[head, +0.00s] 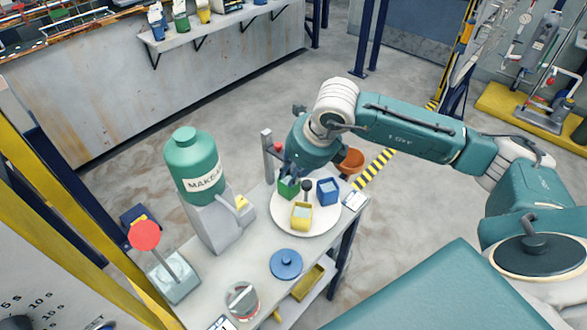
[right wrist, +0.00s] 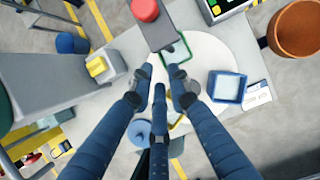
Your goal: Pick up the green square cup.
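The green square cup (head: 288,188) stands at the far left edge of a round white plate (head: 281,218) on the grey table. My right gripper (head: 291,172) is just above it, pointing down, and partly covers it. In the right wrist view, the green rim (right wrist: 188,50) shows just beyond the blue fingertips of the right gripper (right wrist: 160,78). The fingertips are apart with nothing seen between them. Whether any finger touches the cup cannot be told. My left gripper is not in view.
On the plate, a blue square cup (head: 327,191) stands to the right and a yellow one (head: 301,216) in front, with a black-knobbed post (head: 307,187) between. A green tank (head: 194,166) stands left.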

